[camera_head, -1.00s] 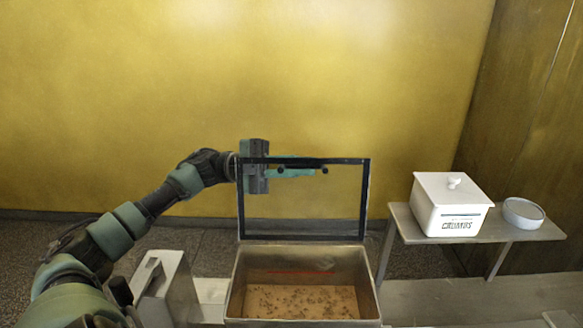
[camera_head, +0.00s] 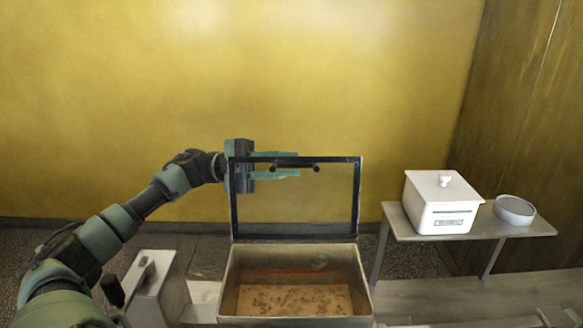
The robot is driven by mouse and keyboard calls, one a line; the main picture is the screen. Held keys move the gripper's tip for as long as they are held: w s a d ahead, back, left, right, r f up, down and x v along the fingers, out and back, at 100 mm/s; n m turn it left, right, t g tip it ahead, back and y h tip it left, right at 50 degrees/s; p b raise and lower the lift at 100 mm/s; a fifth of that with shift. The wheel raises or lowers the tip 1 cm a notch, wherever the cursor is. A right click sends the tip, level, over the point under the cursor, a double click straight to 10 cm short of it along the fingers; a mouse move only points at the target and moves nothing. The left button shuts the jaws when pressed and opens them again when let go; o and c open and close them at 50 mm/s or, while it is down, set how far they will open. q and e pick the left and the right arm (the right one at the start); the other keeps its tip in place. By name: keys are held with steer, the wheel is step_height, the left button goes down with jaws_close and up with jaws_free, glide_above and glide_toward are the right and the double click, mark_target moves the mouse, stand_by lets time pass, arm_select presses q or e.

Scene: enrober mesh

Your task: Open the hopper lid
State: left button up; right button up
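The hopper (camera_head: 365,285) is an open-topped metal box at the bottom middle, with small dark crumbs on its tan floor. Its lid (camera_head: 357,205), a clear panel in a dark frame, stands upright at the hopper's back edge. A dark handle bar with two knobs (camera_head: 316,168) shows near the lid's top. My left gripper (camera_head: 298,164) is at the lid's upper part, seen through the clear panel. Its two green fingers are apart, one above and one below the handle's level, with nothing visibly clamped. My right gripper is out of view.
A white lidded box (camera_head: 428,213) and a shallow round dish (camera_head: 514,211) stand on a side table (camera_head: 400,224) to the right. A grey metal housing (camera_head: 150,290) is left of the hopper. A yellow wall (camera_head: 130,90) is behind.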

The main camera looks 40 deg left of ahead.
mark_target(255, 166)
arm_select(q)
steer(key=b+v, duration=0.2)
steer(key=v, duration=0.4)
steer(key=shift+s+a+b, duration=0.1)
steer(key=shift+a+b, duration=0.05)
steer(key=shift+b, duration=0.15)
